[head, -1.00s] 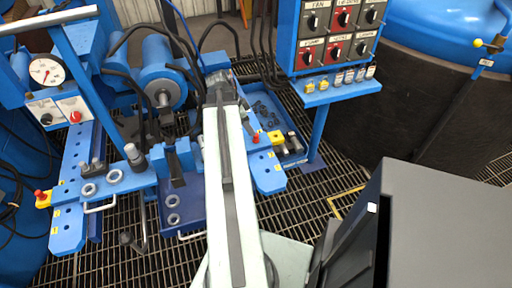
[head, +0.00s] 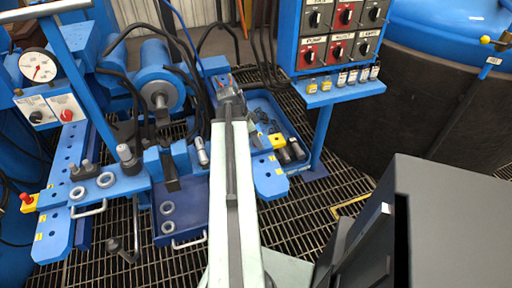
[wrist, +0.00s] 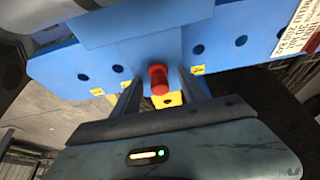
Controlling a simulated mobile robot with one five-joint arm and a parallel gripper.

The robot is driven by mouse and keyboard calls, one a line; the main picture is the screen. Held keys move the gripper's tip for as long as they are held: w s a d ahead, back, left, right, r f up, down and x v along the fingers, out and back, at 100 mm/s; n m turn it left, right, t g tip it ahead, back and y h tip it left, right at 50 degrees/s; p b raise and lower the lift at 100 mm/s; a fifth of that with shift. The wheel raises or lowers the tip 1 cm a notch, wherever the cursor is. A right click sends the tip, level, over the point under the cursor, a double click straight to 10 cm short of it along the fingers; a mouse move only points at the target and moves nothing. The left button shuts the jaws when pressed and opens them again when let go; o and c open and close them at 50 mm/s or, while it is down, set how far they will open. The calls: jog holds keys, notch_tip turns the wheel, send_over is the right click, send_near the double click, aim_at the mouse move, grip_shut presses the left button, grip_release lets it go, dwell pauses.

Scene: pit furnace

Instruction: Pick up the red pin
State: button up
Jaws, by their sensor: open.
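The red pin (wrist: 159,80) shows in the wrist view as a short red cylinder in front of a blue bar with holes, with a yellow patch just below it. My gripper (wrist: 161,92) is open, with one dark finger on each side of the pin in the picture. I cannot tell whether the pin lies between the fingertips in depth. In the head view my gripper (head: 228,82) is at the far end of my pale arm, and its fingers are small and hard to make out. I cannot make out this pin there.
A red knob on a yellow base (head: 27,201) is at the far left. A control panel (head: 342,35) stands at the back, near a large dark tank (head: 400,110).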

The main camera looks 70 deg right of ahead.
jog(key=shift+r, duration=0.1)
grip_shut()
notch_tip(320, 180, up, 10)
jog(key=p, duration=1)
jog(key=shift+r, duration=0.15)
